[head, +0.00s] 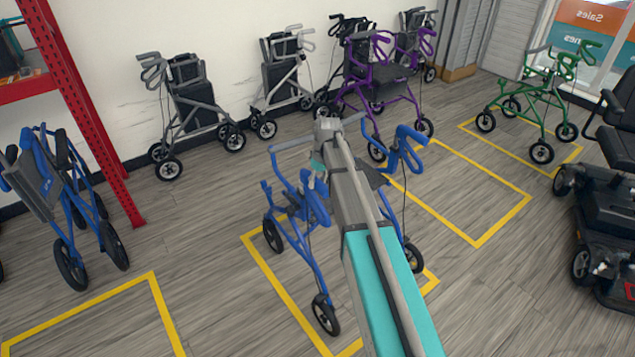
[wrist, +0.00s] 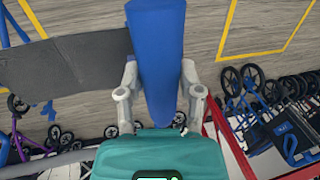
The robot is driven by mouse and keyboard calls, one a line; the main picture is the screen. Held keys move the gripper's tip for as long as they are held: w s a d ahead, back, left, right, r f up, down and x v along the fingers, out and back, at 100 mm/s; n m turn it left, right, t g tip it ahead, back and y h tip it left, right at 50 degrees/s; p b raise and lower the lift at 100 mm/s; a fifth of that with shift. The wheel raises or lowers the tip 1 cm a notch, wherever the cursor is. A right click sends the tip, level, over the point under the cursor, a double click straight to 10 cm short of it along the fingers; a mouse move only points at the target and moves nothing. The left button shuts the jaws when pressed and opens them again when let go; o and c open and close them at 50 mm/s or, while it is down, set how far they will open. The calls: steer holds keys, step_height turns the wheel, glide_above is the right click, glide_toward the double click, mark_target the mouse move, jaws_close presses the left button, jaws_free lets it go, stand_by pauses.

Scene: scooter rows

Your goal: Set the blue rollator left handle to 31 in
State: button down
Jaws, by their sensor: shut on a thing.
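The blue rollator (head: 298,243) stands in the middle of the head view, inside a yellow floor outline. Its nearer handle (head: 316,203) is at picture left, below my gripper, and its other handle (head: 411,136) is to the right of my arm. In the wrist view a blue handle (wrist: 158,45) runs between the two grey fingers of my gripper (wrist: 160,78), which is shut on it. In the head view my gripper (head: 318,178) is small and partly hidden by my arm. The dark seat shows in the wrist view (wrist: 70,62). No height marks are readable.
A folded blue rollator (head: 62,195) stands left by a red rack (head: 85,110). Grey and purple rollators (head: 375,75) line the wall. A green rollator (head: 540,100) and a black scooter (head: 610,195) are at right. Floor at front left is clear.

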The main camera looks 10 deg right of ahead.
mark_target(318, 200)
steer(key=shift+f+b, duration=2.35)
steer(key=shift+f, duration=0.2)
steer(key=shift+s, duration=0.15)
steer(key=shift+c, duration=1.3)
jaws_free()
steer(key=shift+r, duration=0.15)
step_height(318, 200, up, 6)
steer(key=p, duration=0.6)
steer(key=shift+f, duration=0.2)
step_height(318, 200, up, 14)
steer(key=w+d+p, duration=0.1)
steer(key=d+p, duration=0.2)
steer(key=p, duration=1)
steer(key=s+a+f+m+h+b, duration=0.1)
steer(key=s+a+f+m+b, duration=0.1)
steer(key=s, duration=1)
steer(key=s+a+f+m+h+b, duration=0.1)
steer(key=s+f, duration=0.3)
steer(key=s, duration=0.8)
steer(key=shift+a+m+t+b, duration=0.4)
steer(key=shift+a+m+b, duration=0.4)
steer(key=shift+b, duration=0.1)
